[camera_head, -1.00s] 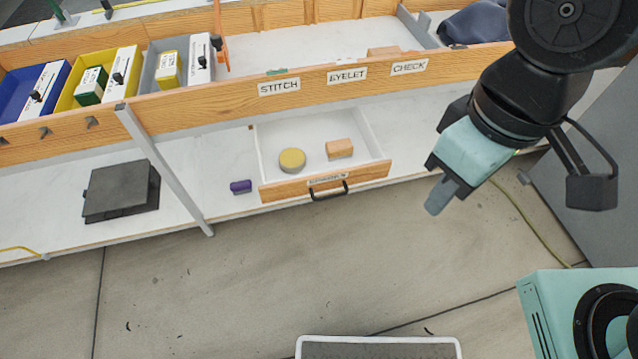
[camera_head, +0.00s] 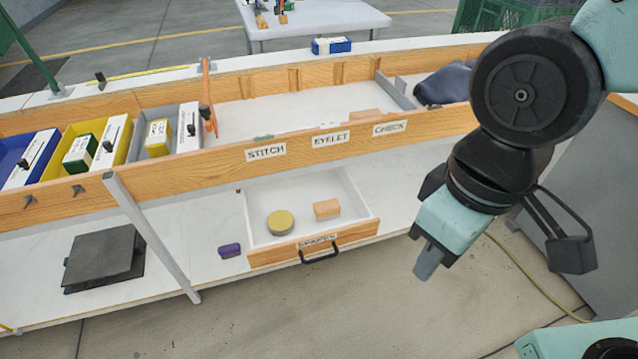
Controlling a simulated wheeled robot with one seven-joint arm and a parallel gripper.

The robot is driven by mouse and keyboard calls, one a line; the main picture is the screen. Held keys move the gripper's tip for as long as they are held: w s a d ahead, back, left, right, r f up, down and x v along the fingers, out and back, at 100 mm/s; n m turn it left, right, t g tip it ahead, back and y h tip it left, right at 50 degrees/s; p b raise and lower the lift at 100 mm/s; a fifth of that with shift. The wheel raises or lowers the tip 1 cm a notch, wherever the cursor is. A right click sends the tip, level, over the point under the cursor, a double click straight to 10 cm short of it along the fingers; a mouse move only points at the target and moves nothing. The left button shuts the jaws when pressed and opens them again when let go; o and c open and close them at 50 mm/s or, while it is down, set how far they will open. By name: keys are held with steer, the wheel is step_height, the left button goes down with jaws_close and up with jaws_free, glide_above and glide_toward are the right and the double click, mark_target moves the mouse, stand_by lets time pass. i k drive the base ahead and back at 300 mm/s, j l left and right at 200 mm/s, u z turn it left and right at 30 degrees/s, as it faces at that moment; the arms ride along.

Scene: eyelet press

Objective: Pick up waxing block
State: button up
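An open drawer (camera_head: 352,230) under the bench holds a tan-orange block (camera_head: 326,209) and a round yellow-topped tin (camera_head: 280,222), set apart from each other. A small purple block (camera_head: 230,250) lies on the white lower shelf, just left of the drawer. I cannot tell for sure which of these is the waxing block. My gripper (camera_head: 428,262) hangs in front of the bench, right of the drawer and apart from all of them. Its fingers are seen edge-on and overlap, so their opening is hidden. No object shows in it.
The drawer front has a black handle (camera_head: 320,254). A dark grey flat box (camera_head: 104,258) lies on the shelf at left, with a grey post (camera_head: 150,235) between it and the purple block. Blue, yellow and grey bins (camera_head: 72,152) stand above. A grey cabinet (camera_head: 612,190) is at right.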

mark_target(324, 210)
steer(key=i+j, duration=0.7)
steer(key=j, duration=0.25)
steer(key=i+l+z, duration=0.05)
